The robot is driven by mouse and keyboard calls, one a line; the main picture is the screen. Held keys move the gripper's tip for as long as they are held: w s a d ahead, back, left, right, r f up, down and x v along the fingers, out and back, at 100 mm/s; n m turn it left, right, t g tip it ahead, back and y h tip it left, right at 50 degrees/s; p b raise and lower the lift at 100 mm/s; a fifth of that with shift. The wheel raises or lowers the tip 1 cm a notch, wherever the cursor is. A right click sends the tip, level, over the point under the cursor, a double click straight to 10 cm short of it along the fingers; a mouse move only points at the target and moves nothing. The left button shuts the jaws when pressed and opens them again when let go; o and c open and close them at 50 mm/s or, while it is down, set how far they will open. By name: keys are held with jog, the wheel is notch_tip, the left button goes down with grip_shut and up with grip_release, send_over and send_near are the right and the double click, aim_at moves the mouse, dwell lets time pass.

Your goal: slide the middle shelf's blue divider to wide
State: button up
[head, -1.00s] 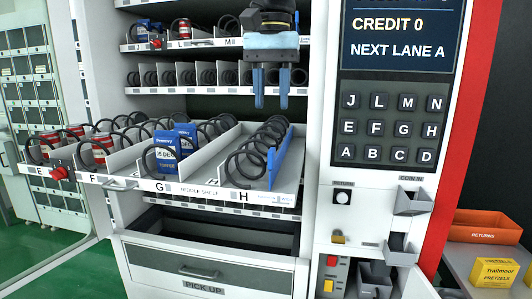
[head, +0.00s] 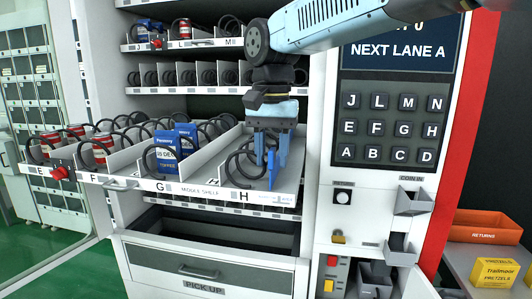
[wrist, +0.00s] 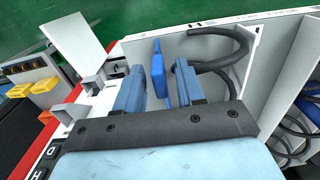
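The middle shelf (head: 195,187) is pulled out from the machine and bears spiral coils in lanes. Its blue divider (head: 271,172) stands upright near the shelf's right end, in lane H. In the wrist view, the divider (wrist: 158,68) shows as a blue upright piece between my two blue fingers. My gripper (head: 270,158) points down over the front part of the divider, also seen in the wrist view (wrist: 157,85). It is open, with a visible gap on each side of the divider. The small scale print at the shelf's right front is too small to read.
A black coil (wrist: 225,50) stands close beside one finger. Blue boxes (head: 165,150) stand in lane G and red cans (head: 102,150) farther left. The keypad panel (head: 390,128) is just right of the shelf. The pick-up drawer (head: 205,268) is below.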

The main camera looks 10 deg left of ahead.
jog(key=shift+c, duration=0.3)
grip_shut()
dwell(0.3)
